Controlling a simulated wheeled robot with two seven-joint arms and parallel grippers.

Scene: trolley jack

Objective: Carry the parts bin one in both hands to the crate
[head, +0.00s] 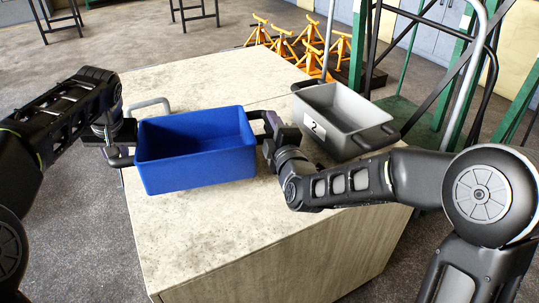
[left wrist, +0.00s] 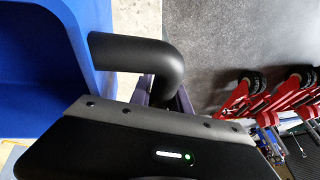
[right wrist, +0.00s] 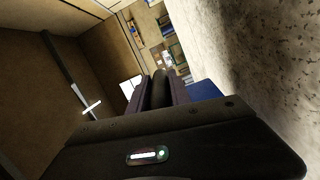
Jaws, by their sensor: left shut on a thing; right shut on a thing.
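The blue bin (head: 195,165) is open-topped and empty inside as far as I see, with a dark handle at each end. No number shows on its visible faces. My left gripper (head: 120,148) is shut on its left handle, which also shows as a thick black bent bar in the left wrist view (left wrist: 140,52). My right gripper (head: 267,130) is shut on its right handle, seen between the fingers in the right wrist view (right wrist: 160,88). The bin is roughly level over the table; I cannot tell whether its base touches. No crate is clearly visible.
A grey bin (head: 343,112) marked 2 stands on the pale table (head: 215,235), right of the blue bin. A light grey bent tube (head: 150,103) shows behind the blue bin. Orange jack stands (head: 283,42) and a green trolley (head: 398,112) stand beyond. The table front is clear.

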